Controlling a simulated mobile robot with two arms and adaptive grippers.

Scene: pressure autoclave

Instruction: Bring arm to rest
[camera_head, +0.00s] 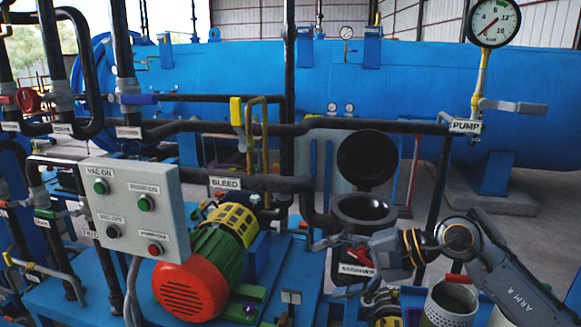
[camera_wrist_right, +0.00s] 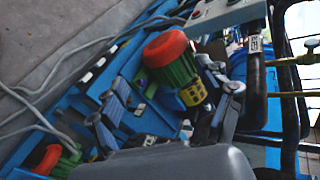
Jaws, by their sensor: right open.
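My right arm (camera_head: 490,265) comes in from the right in the head view. Its gripper (camera_head: 335,265) points left, with its fingers apart and nothing seen between them. It is in front of the open dark round vessel (camera_head: 364,208), near the label below it. In the right wrist view, the red and green motor (camera_wrist_right: 172,62) lies beyond the gripper. My left arm and gripper are not in view.
A grey control box (camera_head: 135,205) and the motor (camera_head: 205,270) stand to the left. Black pipes with a gauge (camera_head: 493,22) run across behind the gripper. The big blue autoclave (camera_head: 420,90) fills the back. A white perforated bucket (camera_head: 450,305) stands below my right arm.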

